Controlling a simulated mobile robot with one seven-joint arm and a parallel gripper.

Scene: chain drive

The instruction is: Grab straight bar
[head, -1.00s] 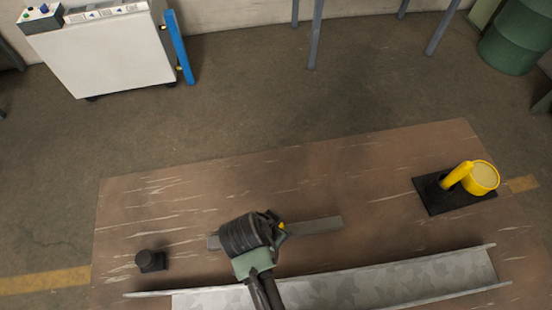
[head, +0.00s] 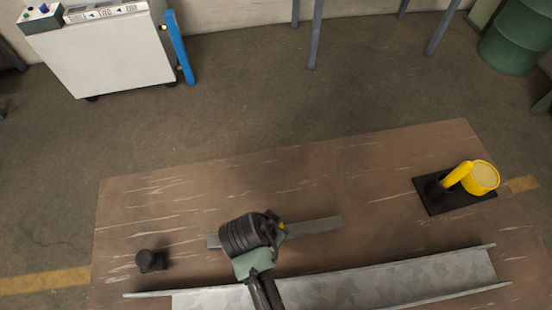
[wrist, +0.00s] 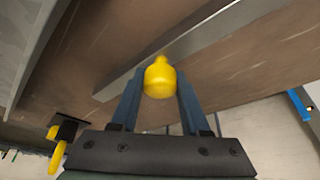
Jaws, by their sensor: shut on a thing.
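The straight bar (head: 315,226) is a flat grey strip lying on the brown table. It runs left to right behind my arm, which hides its middle in the head view. In the wrist view the bar (wrist: 200,45) crosses diagonally just past my fingertips. My gripper (wrist: 159,80) is shut on a yellow knob (wrist: 159,82), which has a rounded body and a narrower tip towards the bar. A bit of the yellow knob (head: 281,227) also shows beside the bar in the head view. I cannot tell whether the knob is joined to the bar.
A long grey metal channel (head: 390,280) lies along the table's near side. A black knob-like block (head: 150,261) stands at left. A yellow cup-shaped part (head: 482,178) sits on a black plate (head: 436,200) at right. The table's far middle is clear.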

